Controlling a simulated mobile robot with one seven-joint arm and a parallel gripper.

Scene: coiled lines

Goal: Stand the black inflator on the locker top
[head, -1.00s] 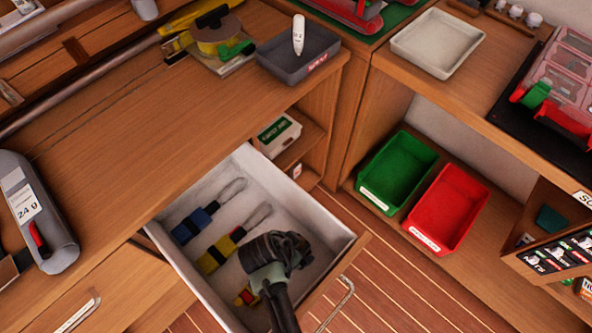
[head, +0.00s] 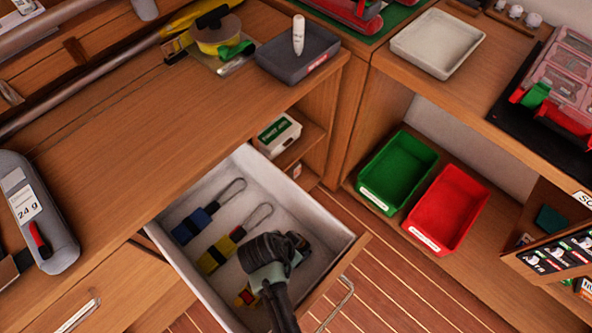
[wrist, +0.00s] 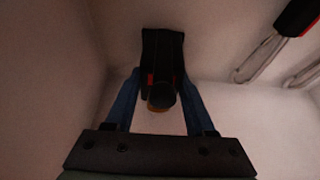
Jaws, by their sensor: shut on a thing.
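The black inflator (wrist: 162,62) is a dark body with a small red mark and a round end facing the wrist camera. My gripper (wrist: 162,78) is shut on it, one blue finger on each side, inside the pale drawer. In the head view my wrist and hand (head: 270,255) hang over the open drawer (head: 310,215) and hide the inflator and the fingertips. I cannot tell whether the inflator touches the drawer floor. The wooden locker top (head: 130,120) lies above and left of the drawer, with a broad bare middle.

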